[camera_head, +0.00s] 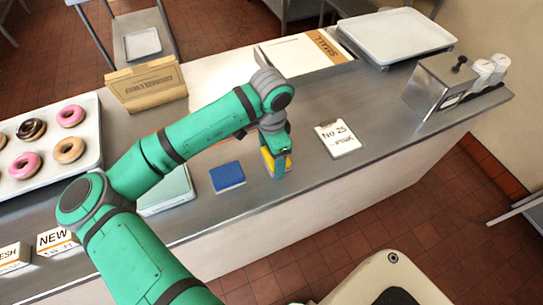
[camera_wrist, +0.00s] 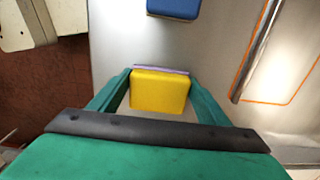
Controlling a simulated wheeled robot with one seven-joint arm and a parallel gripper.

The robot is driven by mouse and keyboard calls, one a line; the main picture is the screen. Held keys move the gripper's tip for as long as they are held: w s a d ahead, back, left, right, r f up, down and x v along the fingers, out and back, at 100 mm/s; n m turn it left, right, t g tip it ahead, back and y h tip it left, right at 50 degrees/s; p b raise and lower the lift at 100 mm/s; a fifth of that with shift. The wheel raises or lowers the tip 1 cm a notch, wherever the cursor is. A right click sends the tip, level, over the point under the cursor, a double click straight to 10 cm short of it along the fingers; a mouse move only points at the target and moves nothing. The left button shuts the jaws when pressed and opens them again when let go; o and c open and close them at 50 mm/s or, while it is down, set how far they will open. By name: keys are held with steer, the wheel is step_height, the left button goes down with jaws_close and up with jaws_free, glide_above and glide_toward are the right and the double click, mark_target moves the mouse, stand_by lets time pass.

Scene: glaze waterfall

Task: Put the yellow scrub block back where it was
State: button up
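The yellow scrub block (camera_wrist: 160,92), with a thin lilac layer along its far edge, sits between the two fingers of my gripper (camera_wrist: 160,88) in the wrist view. The fingertips meet its left and right sides, so my gripper looks shut on it. In the head view my gripper (camera_head: 275,163) points down over the front part of the steel counter, and a strip of the yellow block (camera_head: 267,160) shows beside a green finger. Whether the block touches the counter cannot be told.
A blue block (camera_head: 227,176) lies just left of my gripper, with a pale green flat box (camera_head: 168,190) further left. A "No 25" card (camera_head: 338,139) lies to the right. A metal dispenser (camera_head: 438,84) stands at the right end. A donut tray (camera_head: 88,150) is at the left.

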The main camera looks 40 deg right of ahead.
steer(key=o, duration=0.4)
steer(key=shift+s+f, duration=0.1)
steer(key=shift+f, duration=0.5)
steer(key=shift+c, duration=0.2)
step_height(320, 180, up, 14)
steer(key=shift+f, duration=0.25)
